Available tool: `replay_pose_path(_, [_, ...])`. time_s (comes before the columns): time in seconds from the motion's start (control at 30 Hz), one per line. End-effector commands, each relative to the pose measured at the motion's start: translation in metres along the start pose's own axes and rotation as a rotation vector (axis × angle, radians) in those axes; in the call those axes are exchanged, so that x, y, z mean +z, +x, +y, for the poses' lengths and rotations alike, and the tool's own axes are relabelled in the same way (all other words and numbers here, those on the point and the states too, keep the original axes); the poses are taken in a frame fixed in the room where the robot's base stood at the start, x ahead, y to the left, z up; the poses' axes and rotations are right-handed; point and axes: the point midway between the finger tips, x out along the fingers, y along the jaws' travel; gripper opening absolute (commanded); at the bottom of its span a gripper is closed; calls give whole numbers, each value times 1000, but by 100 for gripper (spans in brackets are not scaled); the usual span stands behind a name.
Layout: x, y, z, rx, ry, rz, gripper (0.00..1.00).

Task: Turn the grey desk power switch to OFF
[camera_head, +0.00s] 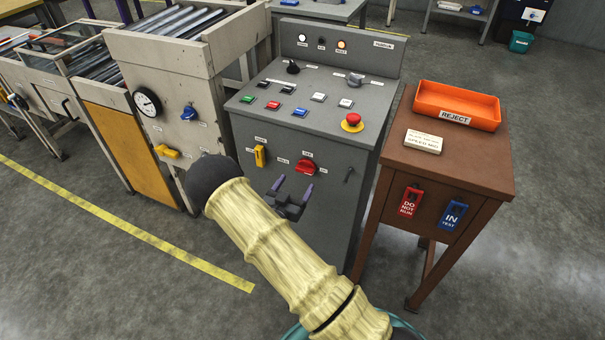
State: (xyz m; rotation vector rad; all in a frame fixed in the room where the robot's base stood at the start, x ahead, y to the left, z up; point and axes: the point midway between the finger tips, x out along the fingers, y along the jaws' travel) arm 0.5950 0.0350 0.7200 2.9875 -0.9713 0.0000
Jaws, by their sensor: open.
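The grey desk (245,112) is a control cabinet with a sloped top. Its front face carries a yellow handle (260,156), a red rotary switch (306,166) and a small black lever (348,174). The top has a black knob (293,67) and a grey knob (355,79). The labels are too small to read, so I cannot tell which control is the power switch or how it is set. My gripper (294,187) is open and empty, in front of the desk, just below the red switch in the picture. I cannot tell the gap between them.
The desk top holds several push buttons and a red emergency stop (353,120). A brown table (485,160) with an orange reject tray (420,98) and red and blue tags stands right. A beige machine (185,62) with a gauge stands left. Floor is clear in front.

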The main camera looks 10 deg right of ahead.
Motion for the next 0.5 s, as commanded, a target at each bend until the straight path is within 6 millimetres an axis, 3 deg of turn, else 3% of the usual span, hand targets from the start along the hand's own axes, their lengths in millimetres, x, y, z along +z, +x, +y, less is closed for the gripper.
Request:
replay_pose_path(0.3, [0,51,0,1,1,1,76])
replay_pose_path(0.5, [0,61,0,0,0,0,76])
